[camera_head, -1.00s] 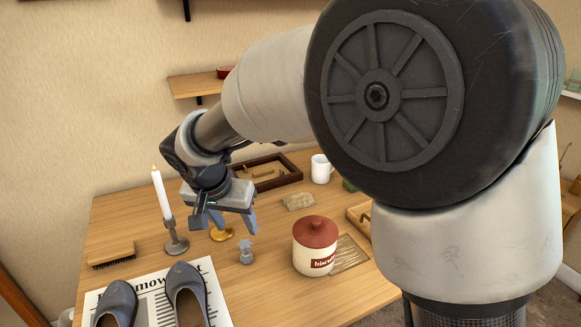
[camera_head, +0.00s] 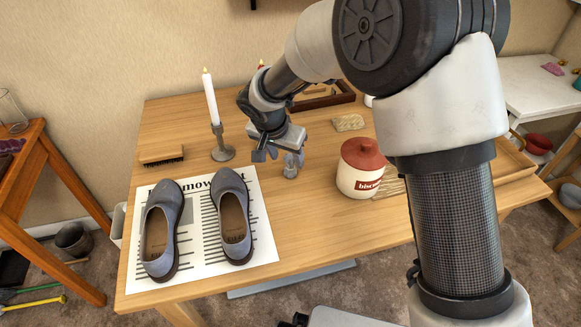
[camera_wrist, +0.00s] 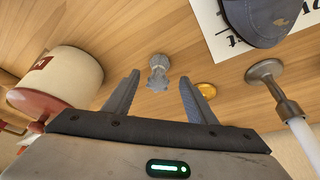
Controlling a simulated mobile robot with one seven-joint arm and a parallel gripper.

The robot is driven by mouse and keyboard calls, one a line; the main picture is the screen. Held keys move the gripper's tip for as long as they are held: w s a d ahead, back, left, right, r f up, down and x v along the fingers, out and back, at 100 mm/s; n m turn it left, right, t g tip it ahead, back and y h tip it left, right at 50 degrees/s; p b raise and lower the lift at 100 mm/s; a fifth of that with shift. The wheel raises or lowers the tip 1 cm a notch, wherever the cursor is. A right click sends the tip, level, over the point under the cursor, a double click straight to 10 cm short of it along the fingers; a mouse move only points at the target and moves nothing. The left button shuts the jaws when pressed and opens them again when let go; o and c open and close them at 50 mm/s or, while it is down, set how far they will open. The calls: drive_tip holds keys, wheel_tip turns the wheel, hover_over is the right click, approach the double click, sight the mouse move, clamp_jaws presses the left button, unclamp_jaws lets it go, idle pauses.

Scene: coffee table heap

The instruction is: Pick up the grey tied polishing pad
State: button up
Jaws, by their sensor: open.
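The grey tied polishing pad (camera_head: 291,170) is a small bunched grey piece with a narrow waist, on the wooden table between the candlestick and the biscuit jar. It also shows in the wrist view (camera_wrist: 158,73), lying ahead of my gripper (camera_wrist: 159,80), in line with the gap between the fingers. My gripper (camera_head: 279,157) is open and empty, its fingers pointing down just above and behind the pad in the head view. One finger partly overlaps the pad's top there. I cannot tell the exact height between them.
A candlestick (camera_head: 222,150) with a white candle stands left of my gripper. A biscuit jar (camera_head: 360,178) stands to the right. Grey shoes (camera_head: 160,235) lie on a newspaper (camera_head: 200,252) in front. A brass dish (camera_wrist: 206,90), a brush (camera_head: 161,156) and a sponge-like block (camera_head: 348,122) are also nearby.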

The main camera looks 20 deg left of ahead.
sight(290, 164)
drive_tip(key=b+x, duration=0.1)
drive_tip(key=x, duration=0.4)
drive_tip(key=shift+w+d+f, duration=0.1)
drive_tip(key=shift+c, duration=0.4)
drive_tip(key=c, duration=1.1)
